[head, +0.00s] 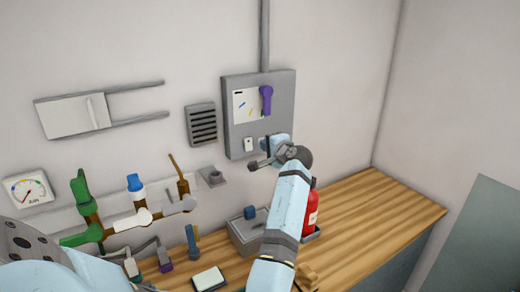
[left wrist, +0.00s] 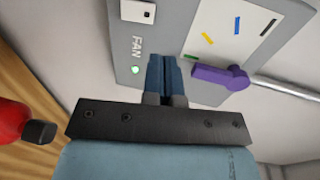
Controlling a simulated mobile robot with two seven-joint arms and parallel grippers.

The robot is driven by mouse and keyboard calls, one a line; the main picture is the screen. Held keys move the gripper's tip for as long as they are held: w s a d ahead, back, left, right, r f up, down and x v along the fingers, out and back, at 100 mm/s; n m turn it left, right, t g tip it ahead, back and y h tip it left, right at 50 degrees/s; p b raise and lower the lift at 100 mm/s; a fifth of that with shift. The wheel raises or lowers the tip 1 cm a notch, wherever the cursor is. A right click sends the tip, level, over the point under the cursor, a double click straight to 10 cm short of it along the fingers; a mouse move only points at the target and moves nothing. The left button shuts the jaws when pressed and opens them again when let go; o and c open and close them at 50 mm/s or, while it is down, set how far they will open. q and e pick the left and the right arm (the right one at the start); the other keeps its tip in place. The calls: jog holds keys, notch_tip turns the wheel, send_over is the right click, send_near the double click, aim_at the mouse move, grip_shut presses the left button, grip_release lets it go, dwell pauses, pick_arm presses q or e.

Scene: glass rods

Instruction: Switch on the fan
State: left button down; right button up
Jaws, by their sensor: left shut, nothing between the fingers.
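A grey wall panel (head: 232,100) carries a white switch (head: 248,144) low on its front. In the left wrist view the switch (left wrist: 137,12) sits by the word FAN, and a small green light (left wrist: 135,69) beside the label looks lit. A purple lever (head: 266,98) is on the panel's white plate; it also shows in the left wrist view (left wrist: 220,75). My left gripper (left wrist: 165,62) is shut and empty, its blue fingers together in front of the panel near the light, apart from the switch. I cannot tell whether the fingers touch the panel. My right gripper is not seen.
A grey louvred vent (head: 202,125) is on the wall left of the panel. A red extinguisher (head: 311,208) stands on the wooden bench (head: 385,205) below, beside a grey box (head: 243,236). The bench's right part is clear. Valves and a gauge (head: 27,189) are at left.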

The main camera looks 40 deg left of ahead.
pick_arm(q)
jog(key=d, duration=0.1)
jog(key=d+r, duration=0.1)
jog(key=shift+s+d+r, duration=0.25)
jog(key=shift+s+d, duration=0.15)
jog(key=shift+f, duration=0.1)
